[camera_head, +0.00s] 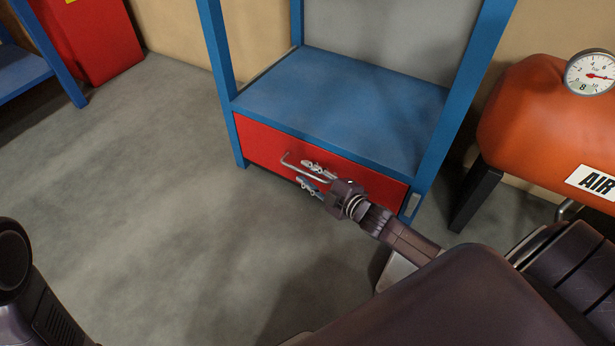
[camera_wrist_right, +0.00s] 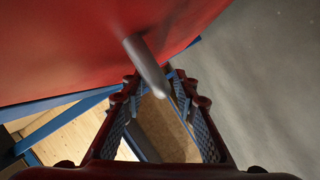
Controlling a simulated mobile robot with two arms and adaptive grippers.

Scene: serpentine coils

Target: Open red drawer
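The red drawer (camera_head: 262,143) is shut, or nearly so, under the blue shelf of a metal rack; its red front fills the upper left of the right wrist view (camera_wrist_right: 60,45). A grey metal bar handle (camera_head: 290,165) runs along its front. My right gripper (camera_head: 311,176) is at the handle, with one finger above the bar and one below. In the right wrist view, the handle (camera_wrist_right: 148,65) reaches between the spread fingers (camera_wrist_right: 155,84). Contact with the bar is not clear. Part of my left arm shows at the lower left; its gripper is out of view.
The blue rack (camera_head: 340,100) has upright posts on both sides of the drawer. An orange air tank (camera_head: 540,120) with a gauge stands at the right. A red cabinet (camera_head: 95,40) is at the upper left. The grey floor (camera_head: 150,180) before the drawer is clear.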

